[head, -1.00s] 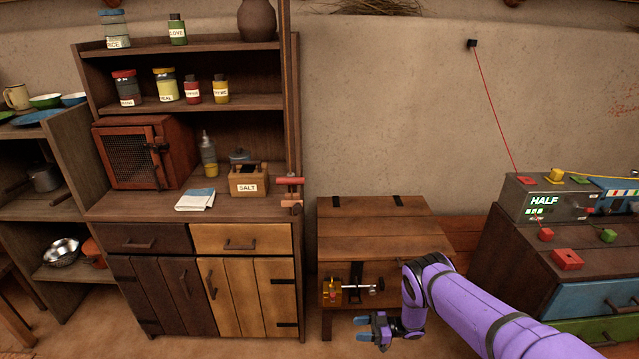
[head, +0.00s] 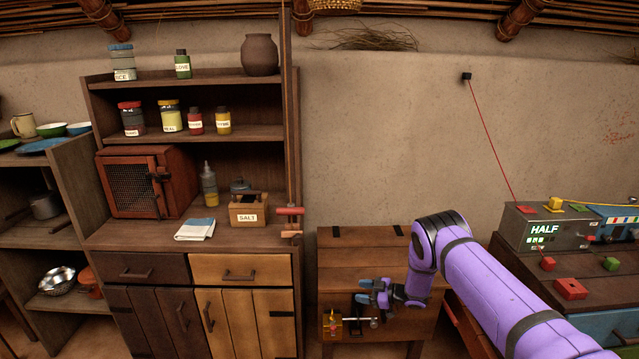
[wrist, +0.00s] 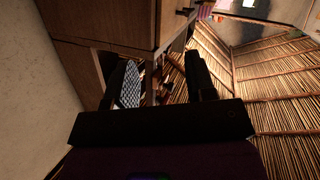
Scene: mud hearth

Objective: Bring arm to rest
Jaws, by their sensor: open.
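My purple arm reaches in from the lower right of the head view. My gripper (head: 366,292) is open and empty, with blue-tipped fingers pointing left. It is in front of the wooden chest (head: 345,262), just above the latch bar (head: 352,321) on the chest's front; I cannot tell whether it touches the chest. In the wrist view the two dark fingers (wrist: 163,85) stand apart with nothing held between them.
A wooden cupboard (head: 190,250) with jars, a salt box (head: 247,210) and a red mesh box (head: 146,182) stands left. On the right, a grey device (head: 545,232) reading HALF sits on a dark cabinet (head: 500,262).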

